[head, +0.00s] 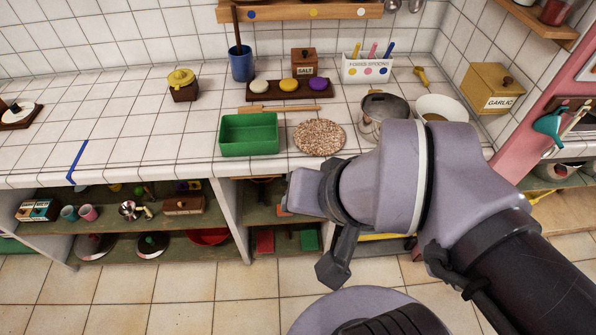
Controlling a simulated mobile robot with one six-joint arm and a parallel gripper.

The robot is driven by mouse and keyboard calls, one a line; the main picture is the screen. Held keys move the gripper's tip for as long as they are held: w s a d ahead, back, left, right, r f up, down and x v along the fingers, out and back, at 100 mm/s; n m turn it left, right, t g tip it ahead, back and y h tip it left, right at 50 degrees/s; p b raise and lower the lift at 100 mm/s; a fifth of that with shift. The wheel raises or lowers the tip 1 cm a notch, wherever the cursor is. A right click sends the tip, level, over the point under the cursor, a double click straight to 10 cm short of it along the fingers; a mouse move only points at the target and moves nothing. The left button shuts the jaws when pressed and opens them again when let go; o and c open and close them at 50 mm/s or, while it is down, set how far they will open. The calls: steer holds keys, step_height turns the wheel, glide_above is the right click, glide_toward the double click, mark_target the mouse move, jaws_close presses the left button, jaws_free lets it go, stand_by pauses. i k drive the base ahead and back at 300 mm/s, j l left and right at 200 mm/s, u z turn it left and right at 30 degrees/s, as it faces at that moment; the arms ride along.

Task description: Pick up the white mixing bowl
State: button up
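A white mixing bowl (452,106) stands on the white tiled counter at the back right, partly behind a metal pot and my arm. Something brownish shows low in the bowl, too small to make out. My gripper (333,268) seems to be the dark end hanging below my wrist, in front of the lower shelves and well below and left of the bowl. My own arm hides much of it, so its fingers cannot be told open or shut. Nothing held shows.
The metal pot (382,112) stands left of the bowl, and a yellow garlic box (491,88) to its right. A green tray (249,134) and a round cork mat (319,136) lie near the counter's front. The counter's left part is mostly clear. A pink post stands at right.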

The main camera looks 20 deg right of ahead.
mark_target(431, 107)
steer(key=z, duration=1.45)
